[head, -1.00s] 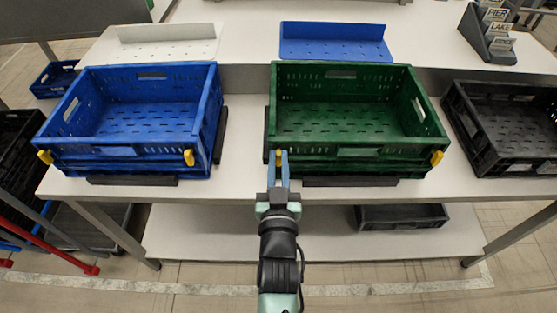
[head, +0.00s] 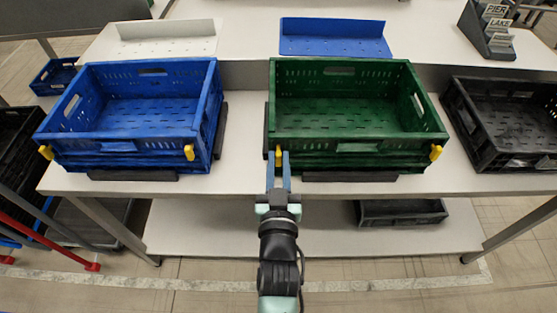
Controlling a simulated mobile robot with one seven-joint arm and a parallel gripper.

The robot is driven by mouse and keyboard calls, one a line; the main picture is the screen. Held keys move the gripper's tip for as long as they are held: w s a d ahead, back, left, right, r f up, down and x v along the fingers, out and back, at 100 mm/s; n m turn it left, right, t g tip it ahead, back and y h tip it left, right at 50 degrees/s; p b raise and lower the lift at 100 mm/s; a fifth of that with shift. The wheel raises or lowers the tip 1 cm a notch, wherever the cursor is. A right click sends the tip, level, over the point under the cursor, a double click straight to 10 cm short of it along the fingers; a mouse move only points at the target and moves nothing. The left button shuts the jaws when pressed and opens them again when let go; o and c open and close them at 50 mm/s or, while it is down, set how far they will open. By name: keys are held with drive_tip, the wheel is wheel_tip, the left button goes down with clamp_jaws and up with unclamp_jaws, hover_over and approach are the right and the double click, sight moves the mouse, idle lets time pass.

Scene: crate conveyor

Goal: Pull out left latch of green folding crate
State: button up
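The green folding crate (head: 350,160) stands on the table, right of centre, with its walls up. Its left latch (head: 278,153) is a small yellow tab at the left end of the front wall. Its right latch (head: 435,153) is a similar yellow tab at the right end. My gripper (head: 279,161) points at the left latch from the front. Its two blue fingers are apart, with the latch showing between their tips. I see no finger clearly pressed on it. The lower part of the latch is hard to make out between the fingers.
A blue crate (head: 115,161) with yellow latches stands to the left. A black crate (head: 510,158) is at the right. Dark bars lie around the green crate, including one (head: 350,177) along its front. White table (head: 240,150) shows between the crates.

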drive_tip(key=o, duration=0.3)
drive_tip(key=s+b, duration=0.1)
drive_tip(key=s, duration=1.2)
idle(0.7)
drive_tip(key=w+r+t+p, duration=0.2)
drive_tip(key=w+r, duration=0.1)
drive_tip(key=r, duration=0.8)
drive_tip(key=w+r+t+p, duration=0.1)
drive_tip(key=w+r, duration=0.2)
drive_tip(key=r, duration=0.8)
drive_tip(key=w+r+t+p, duration=0.2)
drive_tip(key=w+r, duration=0.1)
drive_tip(key=r, duration=0.9)
drive_tip(key=s+r+t+p, duration=0.1)
drive_tip(key=s+r, duration=0.2)
drive_tip(key=r, duration=0.5)
drive_tip(key=s+r+t+p, duration=0.1)
drive_tip(key=s+r+t, duration=0.1)
drive_tip(key=r, duration=0.7)
drive_tip(key=s+r+t+p, duration=0.1)
drive_tip(key=s+r, duration=0.3)
drive_tip(key=r, duration=0.5)
drive_tip(key=shift+s, duration=0.1)
